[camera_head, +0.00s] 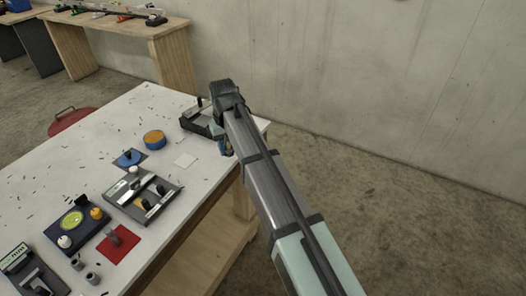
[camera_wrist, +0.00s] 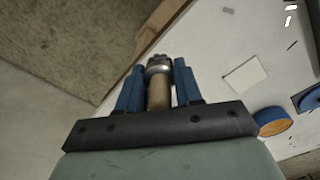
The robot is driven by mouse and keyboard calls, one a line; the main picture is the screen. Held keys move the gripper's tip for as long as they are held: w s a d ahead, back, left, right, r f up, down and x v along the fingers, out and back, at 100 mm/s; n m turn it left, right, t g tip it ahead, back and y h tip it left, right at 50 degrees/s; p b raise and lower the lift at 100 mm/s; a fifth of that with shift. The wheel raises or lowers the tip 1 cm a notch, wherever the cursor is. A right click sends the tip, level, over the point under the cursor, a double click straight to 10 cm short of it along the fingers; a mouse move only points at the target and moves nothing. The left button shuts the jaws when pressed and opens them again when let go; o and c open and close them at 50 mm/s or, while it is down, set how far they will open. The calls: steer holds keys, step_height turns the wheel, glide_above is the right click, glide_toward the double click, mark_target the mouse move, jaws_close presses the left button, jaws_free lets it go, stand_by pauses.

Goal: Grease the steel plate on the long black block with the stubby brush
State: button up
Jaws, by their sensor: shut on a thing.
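My gripper (camera_wrist: 159,72) has blue fingers shut on the stubby brush (camera_wrist: 159,88), which has a pale wooden handle, a metal collar and a dark tip. In the head view my gripper (camera_head: 226,150) is low over the table's right edge, and the brush is hidden.
The white table (camera_head: 118,110) carries a grey fixture (camera_head: 166,203) with handles, a dark-blue board (camera_head: 88,238), a red mat (camera_head: 126,236) and another fixture (camera_head: 14,262). A round orange-and-blue tin (camera_head: 154,139) and a white square (camera_head: 186,160) lie near the block. Floor is open to the right.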

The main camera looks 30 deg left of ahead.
steer(key=s+a+r, duration=0.2)
steer(key=s+a, duration=0.2)
steer(key=a, duration=0.6)
steer(key=s+a+r, duration=0.1)
steer(key=s+a, duration=0.3)
steer(key=a, duration=0.5)
step_height(320, 180, up, 3)
steer(key=m, duration=1.1)
glide_above(154, 136)
steer(key=shift+f, duration=0.1)
steer(key=shift+f, duration=0.1)
steer(key=shift+f, duration=2.85)
steer(key=shift+f, duration=0.55)
steer(key=shift+r, duration=0.15)
step_height(154, 136, up, 7)
